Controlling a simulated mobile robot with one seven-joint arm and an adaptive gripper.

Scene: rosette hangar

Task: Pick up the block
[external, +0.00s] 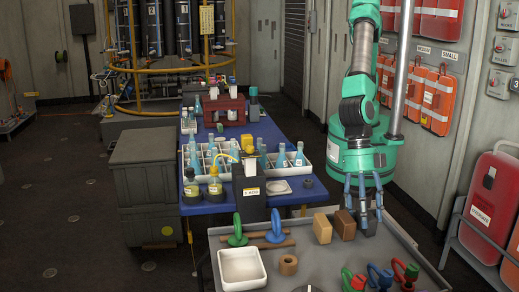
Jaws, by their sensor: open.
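Two upright blocks stand side by side on the grey tray table in the front: a light tan block (322,229) and a darker brown block (344,225). I cannot tell which one the task means. My gripper (364,205) points down, just right of and above the brown block, with its blue-grey fingers apart. A small dark grey shape (369,229) is below the fingers; I cannot tell what it is or whether they touch it. I see nothing clearly held.
A blue table (290,205) with bottle racks stands behind.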

